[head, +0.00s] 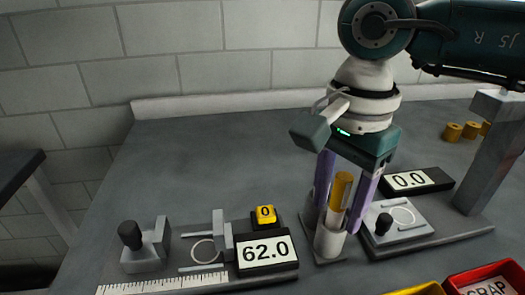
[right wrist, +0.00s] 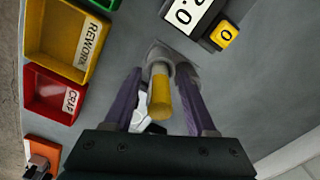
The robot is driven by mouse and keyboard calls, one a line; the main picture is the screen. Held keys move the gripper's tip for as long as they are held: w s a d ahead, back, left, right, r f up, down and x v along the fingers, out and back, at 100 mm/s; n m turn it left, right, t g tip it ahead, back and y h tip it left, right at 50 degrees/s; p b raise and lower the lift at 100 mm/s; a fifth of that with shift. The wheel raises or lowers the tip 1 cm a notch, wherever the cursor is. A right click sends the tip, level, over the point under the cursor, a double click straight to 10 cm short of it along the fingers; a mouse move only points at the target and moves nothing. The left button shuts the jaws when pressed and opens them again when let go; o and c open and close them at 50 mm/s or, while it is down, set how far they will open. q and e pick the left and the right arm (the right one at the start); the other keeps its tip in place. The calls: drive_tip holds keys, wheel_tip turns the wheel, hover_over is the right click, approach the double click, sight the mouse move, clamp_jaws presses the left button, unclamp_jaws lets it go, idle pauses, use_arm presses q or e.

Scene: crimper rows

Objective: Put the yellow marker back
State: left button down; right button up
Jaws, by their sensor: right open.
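The yellow marker (head: 341,190) stands upright in a light grey cup-shaped holder (head: 329,240) on the bench. The marker also shows in the right wrist view (right wrist: 160,98), with its lower end in the holder (right wrist: 160,68). My right gripper (head: 340,215) points down over it, with one purple finger on each side of the marker. The fingers are apart, and gaps show between them and the marker in the right wrist view. My left gripper is in neither view.
A gauge fixture with a 62.0 display (head: 264,252) and a ruler (head: 160,284) stands left of the holder. Another fixture with a 0.0 display (head: 410,181) and a grey post (head: 488,150) stand right. A yellow REWORK bin (right wrist: 55,62) and red scrap bin (right wrist: 48,115) lie near.

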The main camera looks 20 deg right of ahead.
wheel_tip(320, 180, up, 12)
drive_tip(key=shift+r, duration=0.15)
idle(0.4)
